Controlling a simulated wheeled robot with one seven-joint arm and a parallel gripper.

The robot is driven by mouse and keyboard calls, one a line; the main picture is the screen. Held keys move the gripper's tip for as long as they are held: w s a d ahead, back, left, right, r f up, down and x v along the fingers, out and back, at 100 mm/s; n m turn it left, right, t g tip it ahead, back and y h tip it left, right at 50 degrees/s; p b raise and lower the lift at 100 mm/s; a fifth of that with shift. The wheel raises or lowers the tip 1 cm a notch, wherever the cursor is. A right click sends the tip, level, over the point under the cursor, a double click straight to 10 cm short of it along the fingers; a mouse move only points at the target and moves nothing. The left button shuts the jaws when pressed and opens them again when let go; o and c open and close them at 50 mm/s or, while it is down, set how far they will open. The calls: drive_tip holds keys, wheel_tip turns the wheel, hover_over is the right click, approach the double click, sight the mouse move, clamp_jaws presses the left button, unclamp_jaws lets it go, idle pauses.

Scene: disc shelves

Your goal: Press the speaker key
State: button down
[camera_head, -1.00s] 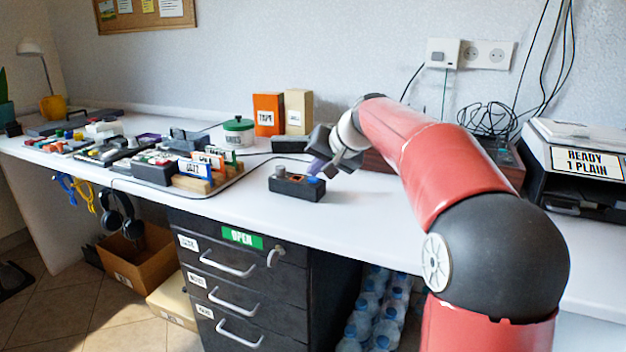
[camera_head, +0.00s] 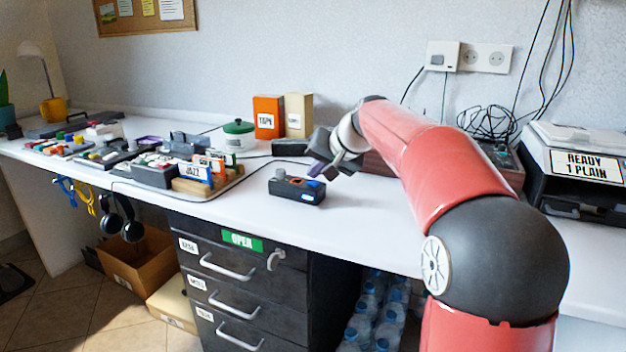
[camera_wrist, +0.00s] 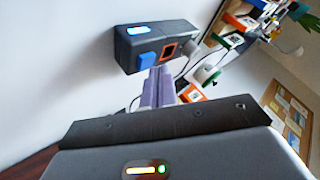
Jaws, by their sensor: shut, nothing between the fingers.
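A small dark box (camera_head: 290,194) stands on the white desk, with a grey knob, an orange-framed square and a blue key (camera_head: 314,183) on top. I take it for the speaker; no label is readable. A pale light (camera_head: 307,197) glows on its front face. In the wrist view the box (camera_wrist: 170,45) shows its blue key (camera_wrist: 147,60), the orange-framed square (camera_wrist: 169,50) and the lit strip (camera_wrist: 137,30). My gripper (camera_head: 315,169), with purple fingers, is shut and empty just above the blue key, apparently apart from it. Its fingertips (camera_wrist: 160,70) also show in the wrist view.
A wooden rack (camera_head: 195,186) with labelled disc cases and a green-lidded pot (camera_head: 239,134) stand to the left. Orange (camera_head: 268,118) and tan (camera_head: 298,115) boxes stand behind. A printer (camera_head: 580,165) is at right. The desk in front of the box is clear.

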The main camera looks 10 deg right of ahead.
sight(317, 183)
drive_tip(key=shift+r, duration=0.35)
wheel_tip(317, 183, up, 6)
drive_tip(key=p, duration=0.5)
drive_tip(key=s+a+f+n+g+h, duration=0.1)
drive_tip(key=s+a+f+h, duration=0.15)
drive_tip(key=s, duration=1.35)
drive_tip(key=s+d+f+n+h, duration=0.1)
drive_tip(key=s+f, duration=0.5)
drive_tip(key=s, duration=0.4)
drive_tip(key=s+d+f+n+g+h, duration=0.1)
drive_tip(key=s+f, duration=0.6)
drive_tip(key=s, duration=0.3)
drive_tip(key=shift+s, duration=0.4)
